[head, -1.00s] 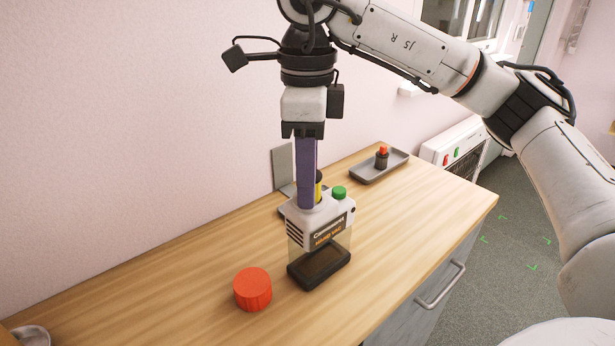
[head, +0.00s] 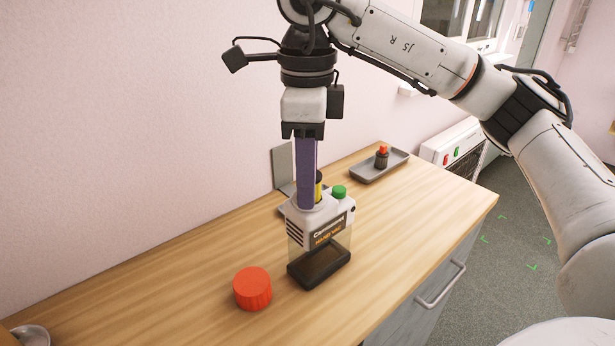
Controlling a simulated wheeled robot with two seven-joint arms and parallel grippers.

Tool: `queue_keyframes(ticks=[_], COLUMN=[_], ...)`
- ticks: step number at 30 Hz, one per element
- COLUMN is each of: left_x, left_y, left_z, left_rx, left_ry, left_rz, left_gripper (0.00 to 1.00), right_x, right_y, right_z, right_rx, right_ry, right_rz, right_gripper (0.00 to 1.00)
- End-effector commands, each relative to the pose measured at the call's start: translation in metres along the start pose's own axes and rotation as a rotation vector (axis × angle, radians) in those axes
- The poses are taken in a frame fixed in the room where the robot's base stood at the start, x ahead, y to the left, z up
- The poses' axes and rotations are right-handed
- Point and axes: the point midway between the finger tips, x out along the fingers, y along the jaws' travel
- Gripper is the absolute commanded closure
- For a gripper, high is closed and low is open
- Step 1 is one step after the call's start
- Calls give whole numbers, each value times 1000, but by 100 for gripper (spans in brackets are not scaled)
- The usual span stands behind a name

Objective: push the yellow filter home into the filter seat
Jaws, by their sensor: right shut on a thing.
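My right gripper (head: 303,132) points straight down and is shut on the top of a long purple bar (head: 306,172). The bar stands upright, and its lower end meets the top of a white hand vac (head: 323,222) with a clear lower part and a dark base. A yellow piece (head: 319,190) with a black top, apparently the yellow filter, shows just right of the bar, mostly hidden by it. The filter seat is hidden, so I cannot tell how deep the filter sits. A green knob (head: 339,192) is on the vac's top right. My left gripper is out of view.
A red-orange cap (head: 252,289) lies on the wooden counter (head: 400,235), left of the vac. A grey tray (head: 366,174) with a small dark, orange-topped item (head: 382,156) stands further back. A grey plate (head: 283,167) stands near the wall. The counter's right part is clear.

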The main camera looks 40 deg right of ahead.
Motion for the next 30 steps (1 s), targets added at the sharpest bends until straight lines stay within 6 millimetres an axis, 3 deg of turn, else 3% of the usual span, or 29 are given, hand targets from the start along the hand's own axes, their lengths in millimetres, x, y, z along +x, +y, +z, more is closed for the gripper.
queue_keyframes(ticks=[8,30], left_x=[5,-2], left_y=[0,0], left_z=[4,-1], left_rx=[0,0], left_ry=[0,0], left_rz=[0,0], left_gripper=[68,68], right_x=[8,-2], right_y=[0,0], right_z=[0,0], right_rx=[0,0], right_ry=[0,0], right_rz=[0,0], right_gripper=[93,93])
